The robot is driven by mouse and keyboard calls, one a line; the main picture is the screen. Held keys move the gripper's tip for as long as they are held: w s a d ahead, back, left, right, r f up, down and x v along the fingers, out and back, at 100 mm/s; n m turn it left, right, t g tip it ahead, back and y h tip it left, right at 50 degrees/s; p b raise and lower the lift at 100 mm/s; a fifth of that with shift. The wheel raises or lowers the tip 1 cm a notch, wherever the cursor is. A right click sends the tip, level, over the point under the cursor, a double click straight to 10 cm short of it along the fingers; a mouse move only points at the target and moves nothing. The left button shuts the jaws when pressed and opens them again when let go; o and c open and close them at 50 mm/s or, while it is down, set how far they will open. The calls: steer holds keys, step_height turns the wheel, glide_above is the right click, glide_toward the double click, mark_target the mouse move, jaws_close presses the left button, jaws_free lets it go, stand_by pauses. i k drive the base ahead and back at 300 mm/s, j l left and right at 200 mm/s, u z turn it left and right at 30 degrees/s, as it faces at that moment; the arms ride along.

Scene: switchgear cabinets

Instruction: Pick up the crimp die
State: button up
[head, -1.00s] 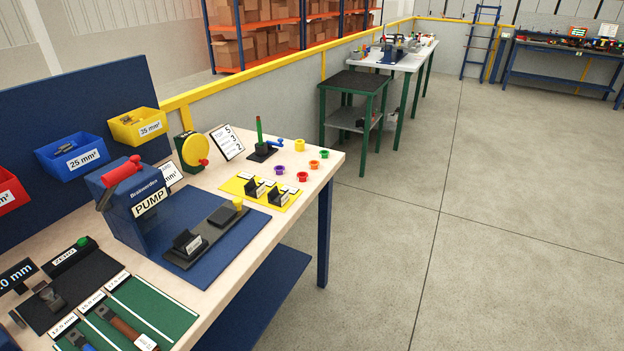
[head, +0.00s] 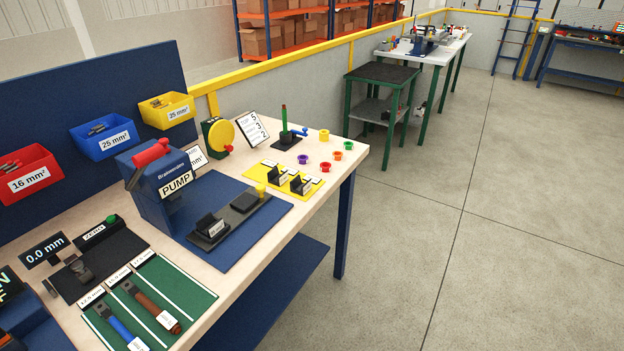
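Small black blocks with white labels, which look like crimp dies, stand on a yellow mat (head: 268,172) on the workbench. One block (head: 278,181) is at the mat's middle and another block (head: 301,185) is at its right. A similar labelled black block (head: 210,226) stands on the dark plate in front of the blue pump unit (head: 160,188). The labels are too small to read. Which block the task means, I cannot tell. My gripper does not show in the head view.
The bench holds coloured rings (head: 325,167), a green mat (head: 165,295) with tools, and a 0.0 mm display (head: 45,249). Red (head: 28,173), blue (head: 106,137) and yellow (head: 167,110) bins hang behind. A green-legged table (head: 385,76) stands beyond. The floor at right is clear.

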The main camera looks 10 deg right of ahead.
mark_target(205, 225)
steer(key=i+j, duration=0.2)
steer(key=j, duration=0.15)
steer(key=i+j, duration=0.25)
steer(key=j+z, duration=0.3)
steer(key=j, duration=1.9)
